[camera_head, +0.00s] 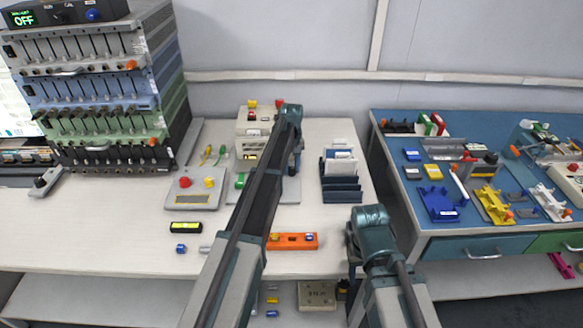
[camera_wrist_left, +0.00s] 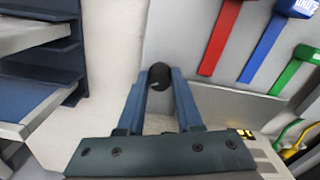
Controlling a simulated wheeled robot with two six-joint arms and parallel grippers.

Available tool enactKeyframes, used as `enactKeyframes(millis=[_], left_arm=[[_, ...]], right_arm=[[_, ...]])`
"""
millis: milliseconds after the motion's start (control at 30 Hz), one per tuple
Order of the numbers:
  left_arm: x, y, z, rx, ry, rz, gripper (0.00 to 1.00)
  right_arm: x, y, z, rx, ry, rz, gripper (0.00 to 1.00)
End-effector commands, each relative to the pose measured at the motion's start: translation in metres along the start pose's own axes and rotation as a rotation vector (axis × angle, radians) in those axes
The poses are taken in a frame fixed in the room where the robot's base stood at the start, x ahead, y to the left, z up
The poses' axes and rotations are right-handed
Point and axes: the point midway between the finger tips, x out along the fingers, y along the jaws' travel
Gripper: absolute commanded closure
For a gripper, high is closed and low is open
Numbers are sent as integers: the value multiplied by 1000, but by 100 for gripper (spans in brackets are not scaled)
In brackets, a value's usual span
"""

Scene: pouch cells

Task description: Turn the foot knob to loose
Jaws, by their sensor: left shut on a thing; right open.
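The foot knob looks like a small dark round knob (camera_wrist_left: 160,73) in the left wrist view, beside the edge of a light grey fixture. The fingertips of my left gripper (camera_wrist_left: 158,86) are shut on it from both sides. I cannot tell which way the knob is turned; no mark on it shows. In the head view my left arm reaches over the bench and hides the knob and most of the gripper. My right gripper (camera_head: 351,262) hangs at the bench's front right edge, mostly hidden by its own arm, with nothing visible in it.
A dark blue rack (camera_head: 341,188) stands just right of my left gripper. A red lever (camera_wrist_left: 221,38), a blue lever and green parts lie close by.

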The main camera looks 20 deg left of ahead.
Motion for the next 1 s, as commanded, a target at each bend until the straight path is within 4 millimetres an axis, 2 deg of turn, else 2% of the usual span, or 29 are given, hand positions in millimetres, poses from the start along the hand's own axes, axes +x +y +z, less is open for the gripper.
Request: enactKeyframes(millis=[600,1000], left_arm=[[0,1,0,-547,0,0,100],[0,1,-1,-742,0,0,100]], right_arm=[[0,0,0,0,0,0,50],[0,0,0,0,0,0,50]])
